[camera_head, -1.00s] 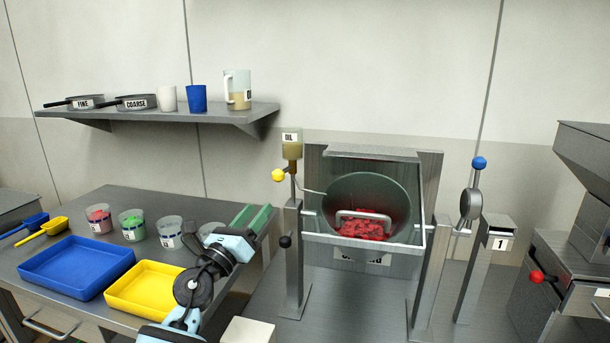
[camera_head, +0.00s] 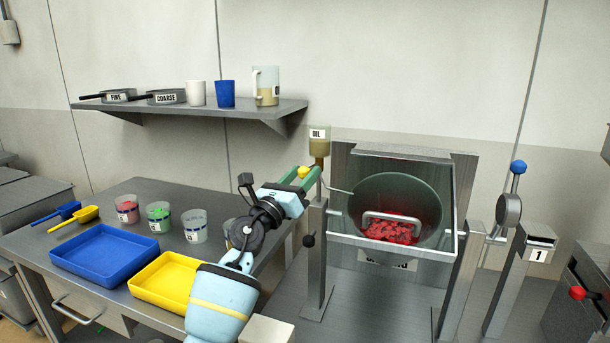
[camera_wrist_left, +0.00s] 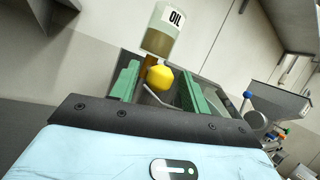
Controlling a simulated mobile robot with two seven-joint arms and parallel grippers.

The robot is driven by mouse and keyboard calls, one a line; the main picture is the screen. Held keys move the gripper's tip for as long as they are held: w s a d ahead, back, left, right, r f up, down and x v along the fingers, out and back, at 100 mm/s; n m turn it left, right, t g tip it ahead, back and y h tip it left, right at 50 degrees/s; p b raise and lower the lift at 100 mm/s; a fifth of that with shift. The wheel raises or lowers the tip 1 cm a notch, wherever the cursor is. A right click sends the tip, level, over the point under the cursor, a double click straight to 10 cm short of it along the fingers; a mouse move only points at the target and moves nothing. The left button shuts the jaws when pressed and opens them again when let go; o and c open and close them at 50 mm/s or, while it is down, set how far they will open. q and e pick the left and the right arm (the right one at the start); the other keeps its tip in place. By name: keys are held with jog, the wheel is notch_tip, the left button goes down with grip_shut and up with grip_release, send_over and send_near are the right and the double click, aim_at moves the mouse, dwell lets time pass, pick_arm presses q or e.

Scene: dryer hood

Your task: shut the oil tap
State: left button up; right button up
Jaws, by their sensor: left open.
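The oil bottle (camera_head: 319,143), labelled OIL, stands above the left post of the drum machine. Its yellow tap knob (camera_head: 304,172) sits just below the bottle. My left gripper (camera_head: 300,178) reaches up to the knob with its green fingers. In the left wrist view the yellow knob (camera_wrist_left: 160,77) lies between the two open green fingers (camera_wrist_left: 158,88), nearer the left one, with the oil bottle (camera_wrist_left: 162,32) behind and above. I cannot tell whether a finger touches the knob. A thin spout runs from below the bottle toward the drum. My right gripper is not in view.
The tilted drum (camera_head: 395,208) holds red material behind a clear-sided guard. A black knob (camera_head: 308,240) sticks out from the left post. The table on the left carries a blue tray (camera_head: 104,255), a yellow tray (camera_head: 165,282) and several cups. A wall shelf (camera_head: 190,107) is above.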

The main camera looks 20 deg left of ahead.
pick_arm(q)
jog(key=shift+w+d+r, duration=0.15)
jog(key=shift+w+r, duration=0.05)
jog(key=shift+w, duration=0.3)
jog(key=shift+c, duration=0.5)
grip_shut()
